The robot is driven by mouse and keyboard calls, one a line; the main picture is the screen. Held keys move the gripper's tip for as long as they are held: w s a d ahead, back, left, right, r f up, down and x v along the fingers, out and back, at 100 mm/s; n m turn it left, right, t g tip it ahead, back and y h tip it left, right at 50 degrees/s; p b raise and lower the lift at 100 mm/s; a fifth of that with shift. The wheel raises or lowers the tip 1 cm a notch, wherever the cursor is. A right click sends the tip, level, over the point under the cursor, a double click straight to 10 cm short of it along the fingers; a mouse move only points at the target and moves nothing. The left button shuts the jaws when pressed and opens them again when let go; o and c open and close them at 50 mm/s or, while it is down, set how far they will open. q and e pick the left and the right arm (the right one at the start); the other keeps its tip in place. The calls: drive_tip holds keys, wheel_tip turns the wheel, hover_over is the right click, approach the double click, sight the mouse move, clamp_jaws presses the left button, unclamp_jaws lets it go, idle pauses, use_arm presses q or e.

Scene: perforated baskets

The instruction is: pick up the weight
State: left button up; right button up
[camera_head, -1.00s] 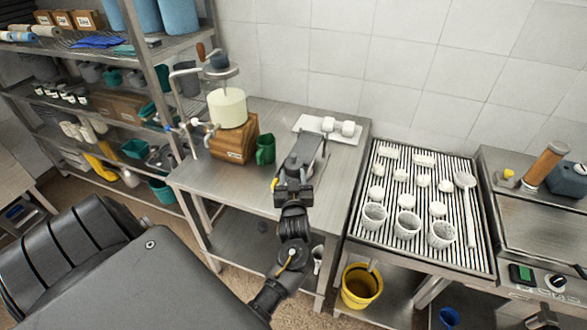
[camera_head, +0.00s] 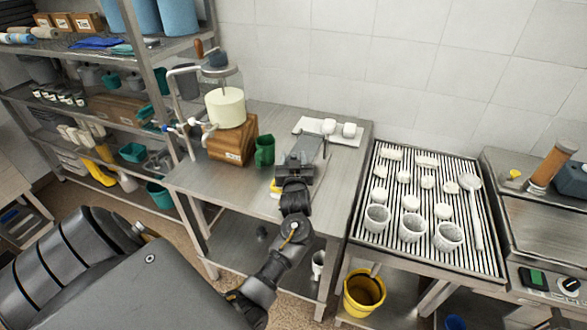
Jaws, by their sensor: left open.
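My left gripper (camera_head: 298,162) is open above the steel table (camera_head: 240,187), right of the green mug (camera_head: 264,150). The gripper and its wrist cover part of the tabletop, so I cannot tell whether anything lies between the fingers. A small yellow thing (camera_head: 275,186) shows at the left edge of my wrist. I cannot clearly make out which thing is the weight; a dark piece (camera_head: 217,60) sits on top of the press at the left. My right gripper is out of view.
The press holds a pale round block (camera_head: 226,108) above a wooden block (camera_head: 232,146). A white tray (camera_head: 345,138) stands at the back. The ribbed drain table (camera_head: 373,225) at right holds white baskets and a ladle. A yellow bucket (camera_head: 364,292) stands below. Shelves (camera_head: 180,50) stand left.

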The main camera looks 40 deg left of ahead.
use_arm(q)
drive_tip(key=shift+c, duration=0.5)
clamp_jaws()
drive_tip(key=shift+r, duration=0.1)
